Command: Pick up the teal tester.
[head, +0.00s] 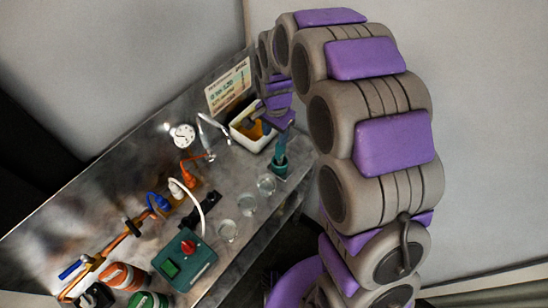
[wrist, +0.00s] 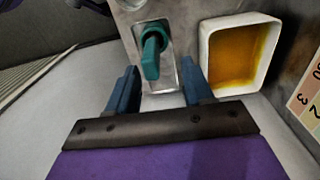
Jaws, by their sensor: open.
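The teal tester (head: 281,146) stands in a small teal round holder (head: 278,168) near the front right edge of the metal bench. In the wrist view the tester (wrist: 151,60) points toward me, with the teal ring of the holder (wrist: 155,28) around its far part. My gripper (wrist: 160,68) is open, with one blue finger on each side. The tester appears between the fingertips, slightly left of centre, with gaps on both sides. I cannot tell how deep it lies between them. In the head view my arm reaches over the bench's far right end; the fingers are not clear there.
A white tray (wrist: 206,50) with an amber inside lies just right of the gripper. A sign (head: 228,88) stands behind it. Several glasses (head: 266,184) line the front edge, left of the holder. A green box (head: 183,262) with a red knob sits further left, near cables.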

